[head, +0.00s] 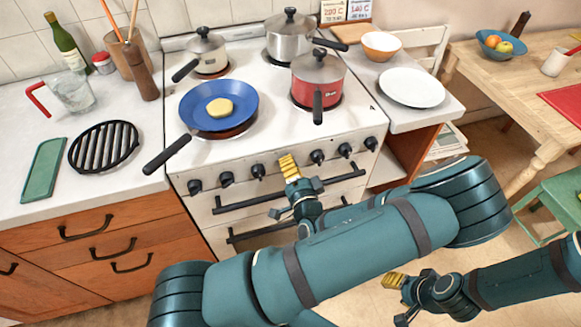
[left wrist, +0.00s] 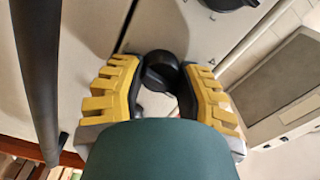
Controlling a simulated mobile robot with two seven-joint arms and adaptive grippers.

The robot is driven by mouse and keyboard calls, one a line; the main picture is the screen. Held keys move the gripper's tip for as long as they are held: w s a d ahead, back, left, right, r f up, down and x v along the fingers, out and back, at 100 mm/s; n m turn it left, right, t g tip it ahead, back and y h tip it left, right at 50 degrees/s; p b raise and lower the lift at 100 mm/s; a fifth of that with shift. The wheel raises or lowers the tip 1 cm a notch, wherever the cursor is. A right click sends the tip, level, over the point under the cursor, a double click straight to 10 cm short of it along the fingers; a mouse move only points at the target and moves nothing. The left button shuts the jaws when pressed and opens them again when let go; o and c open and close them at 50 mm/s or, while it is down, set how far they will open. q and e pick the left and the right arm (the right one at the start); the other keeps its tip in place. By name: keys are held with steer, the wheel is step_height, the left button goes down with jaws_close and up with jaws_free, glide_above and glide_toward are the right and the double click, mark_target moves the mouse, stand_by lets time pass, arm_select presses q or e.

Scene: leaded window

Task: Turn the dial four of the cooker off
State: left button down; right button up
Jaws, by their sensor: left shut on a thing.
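The white cooker (head: 180,195) has a row of black dials along its front. My left gripper (head: 289,164) is at the middle of the row, over the fourth place from the left, and hides the dial there. In the left wrist view a black dial (left wrist: 160,68) sits between the yellow fingers of my left gripper (left wrist: 160,85), which are shut on it. The dial's pointer setting cannot be read. The third dial (head: 258,170) and fifth dial (head: 317,156) show on either side. My right gripper (head: 394,281) is low at the right, away from the cooker; its opening is unclear.
A black rail (head: 240,204) crosses the cooker front below the dials. A wooden table (head: 490,75) stands at the right.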

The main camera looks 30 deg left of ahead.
arm_select(q)
steer(key=shift+r+n, duration=0.1)
steer(key=shift+n, duration=0.8)
steer(key=c, duration=0.5)
jaws_free()
steer(key=shift+c, duration=0.2)
steer(key=v, duration=1.2)
